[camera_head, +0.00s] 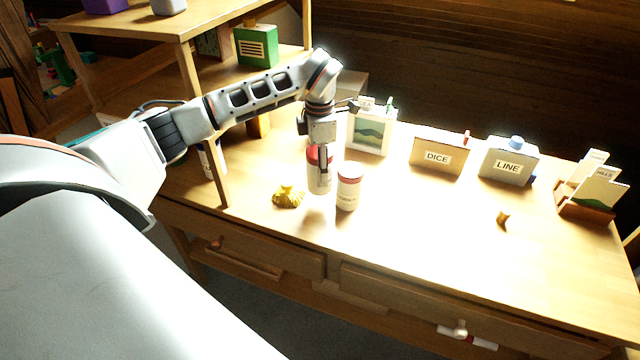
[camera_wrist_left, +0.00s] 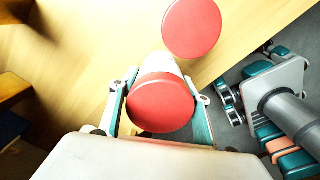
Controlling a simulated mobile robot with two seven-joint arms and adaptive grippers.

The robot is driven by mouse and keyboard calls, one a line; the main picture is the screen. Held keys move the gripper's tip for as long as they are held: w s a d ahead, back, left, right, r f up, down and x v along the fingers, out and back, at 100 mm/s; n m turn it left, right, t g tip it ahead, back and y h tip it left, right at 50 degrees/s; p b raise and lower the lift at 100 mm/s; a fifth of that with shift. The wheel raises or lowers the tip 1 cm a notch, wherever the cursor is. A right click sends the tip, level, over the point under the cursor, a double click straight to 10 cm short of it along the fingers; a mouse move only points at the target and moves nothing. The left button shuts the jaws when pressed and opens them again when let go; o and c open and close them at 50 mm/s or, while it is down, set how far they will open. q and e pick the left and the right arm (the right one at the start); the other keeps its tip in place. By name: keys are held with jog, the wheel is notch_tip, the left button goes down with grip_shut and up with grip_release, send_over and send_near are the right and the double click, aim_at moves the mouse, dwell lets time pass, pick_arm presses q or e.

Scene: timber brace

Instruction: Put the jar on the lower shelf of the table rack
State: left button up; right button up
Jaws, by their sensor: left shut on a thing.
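My left gripper (camera_head: 321,160) is shut on a jar (camera_head: 319,178) with a red lid and pale body. The jar is upright, and I cannot tell whether its base touches the table. The held jar (camera_wrist_left: 160,102) shows between the fingers in the left wrist view. A second red-lidded jar (camera_head: 348,188) stands close beside it, to the right. The table rack (camera_head: 140,24) is at the left; its lower shelf (camera_head: 224,74) is partly hidden by my arm. My right gripper (camera_wrist_left: 248,78) shows in the left wrist view, off the table's edge, its fingers apart and empty.
A yellow lumpy object (camera_head: 288,196) lies left of the jars. A picture box (camera_head: 369,134), the DICE box (camera_head: 437,154) and the LINE box (camera_head: 508,160) stand behind to the right. A green box (camera_head: 256,46) is in the rack. The table's front right is mostly clear.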

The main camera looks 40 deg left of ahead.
pick_arm(q)
jog(key=shift+f, duration=2.6)
jog(key=shift+f, duration=0.2)
jog(key=o, duration=1.2)
